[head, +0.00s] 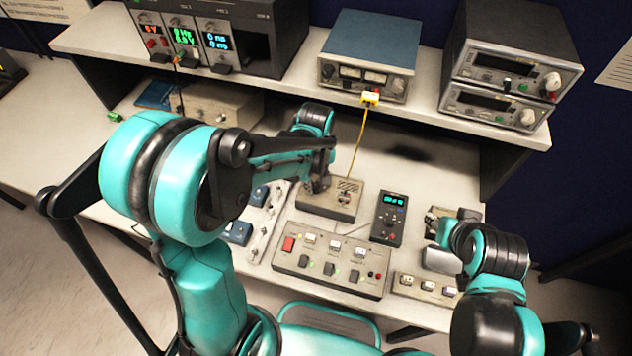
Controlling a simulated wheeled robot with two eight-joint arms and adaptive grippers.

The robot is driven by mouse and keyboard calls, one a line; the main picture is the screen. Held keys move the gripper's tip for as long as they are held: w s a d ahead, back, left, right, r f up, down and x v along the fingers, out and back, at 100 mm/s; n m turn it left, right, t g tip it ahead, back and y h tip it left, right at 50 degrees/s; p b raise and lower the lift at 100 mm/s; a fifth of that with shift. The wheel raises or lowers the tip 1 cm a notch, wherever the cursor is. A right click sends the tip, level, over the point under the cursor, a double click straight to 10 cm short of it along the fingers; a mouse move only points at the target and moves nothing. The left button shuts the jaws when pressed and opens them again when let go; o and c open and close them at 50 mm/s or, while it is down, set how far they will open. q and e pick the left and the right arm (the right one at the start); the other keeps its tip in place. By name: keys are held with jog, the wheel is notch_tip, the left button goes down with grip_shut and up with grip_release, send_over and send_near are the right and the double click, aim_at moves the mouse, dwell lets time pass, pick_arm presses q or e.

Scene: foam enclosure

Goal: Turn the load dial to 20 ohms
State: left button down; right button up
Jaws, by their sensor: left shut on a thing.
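The load box (312,206) is a grey-beige unit with a dark printed patch and a small knob on its top, in the middle of the lower bench. My left gripper (318,186) points down over the box's left part and is shut on what seems to be the load dial; the fingers hide the dial, and its setting cannot be read. A black meter (389,222) with a small lit cyan display stands just right of the box; its digits are too small to read. My right arm's end is at the right, and its fingers cannot be made out clearly.
A switch panel (283,262) with a red button lies in front of the load box. A strip of small modules (425,287) lies to its right. A yellow cable (357,150) drops from the blue-topped instrument (375,40) on the upper shelf (425,108) behind the box.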

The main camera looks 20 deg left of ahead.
aim_at(316, 185)
pick_arm(q)
jog(key=shift+m, duration=0.3)
jog(key=m, duration=0.3)
jog(key=shift+m+b, duration=0.3)
jog(key=shift+b, duration=0.05)
jog(key=shift+m, duration=2.2)
jog(key=c, duration=1.3)
grip_release()
jog(key=shift+o, duration=0.2)
notch_tip(316, 185, up, 12)
